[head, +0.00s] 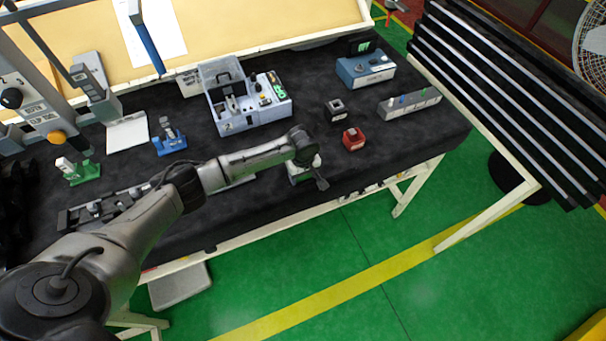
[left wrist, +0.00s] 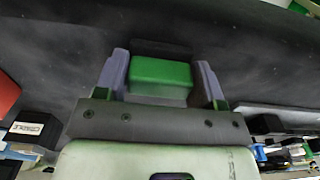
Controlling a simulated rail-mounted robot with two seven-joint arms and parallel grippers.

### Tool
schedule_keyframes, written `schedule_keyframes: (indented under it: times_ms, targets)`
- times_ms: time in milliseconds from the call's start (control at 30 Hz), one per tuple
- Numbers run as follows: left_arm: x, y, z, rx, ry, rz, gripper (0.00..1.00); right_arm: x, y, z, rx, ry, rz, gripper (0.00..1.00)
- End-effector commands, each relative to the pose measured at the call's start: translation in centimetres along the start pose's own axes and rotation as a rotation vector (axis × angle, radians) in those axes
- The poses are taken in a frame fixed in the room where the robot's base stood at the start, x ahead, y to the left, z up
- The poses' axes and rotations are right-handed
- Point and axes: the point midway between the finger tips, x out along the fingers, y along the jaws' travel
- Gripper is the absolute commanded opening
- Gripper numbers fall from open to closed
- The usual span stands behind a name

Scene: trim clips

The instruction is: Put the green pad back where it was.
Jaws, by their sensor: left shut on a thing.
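In the left wrist view the green pad (left wrist: 161,72) is a small green block with a paler lower face. It sits between the two grey fingers of my left gripper (left wrist: 162,80), which is shut on it. Dark table surface shows behind the pad. In the head view my left gripper (head: 307,174) is over the front part of the black table, left of a red block (head: 354,139). My right gripper is not in view.
A grey-blue box with compartments (head: 217,99) stands at the table's middle back. A blue box (head: 362,69) and a grey strip with pegs (head: 410,103) stand to the right. A small black block (head: 336,111) is near the red one. Blue (head: 169,139) and green (head: 77,172) fixtures stand left.

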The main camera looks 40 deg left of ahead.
Motion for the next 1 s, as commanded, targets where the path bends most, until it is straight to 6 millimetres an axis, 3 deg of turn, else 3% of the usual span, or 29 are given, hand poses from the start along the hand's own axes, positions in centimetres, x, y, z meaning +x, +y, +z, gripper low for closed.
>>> schedule_keyframes:
  times_ms: [167,200,433,733,1000]
  targets:
    - [0.3,0.0,0.0,0.0,-0.001,0.0,0.35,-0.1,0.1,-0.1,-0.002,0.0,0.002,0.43]
    - [0.2,0.0,0.0,0.0,-0.001,0.001,0.67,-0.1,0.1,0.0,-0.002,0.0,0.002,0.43]
    - [0.2,0.0,0.0,0.0,0.0,0.001,0.88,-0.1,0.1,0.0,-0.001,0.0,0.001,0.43]
    - [0.0,0.0,-0.1,0.0,0.001,0.001,0.88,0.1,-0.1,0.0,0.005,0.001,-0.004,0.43]
    - [-4.2,0.1,0.0,0.0,0.001,0.004,0.88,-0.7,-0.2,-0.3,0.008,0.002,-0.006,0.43]
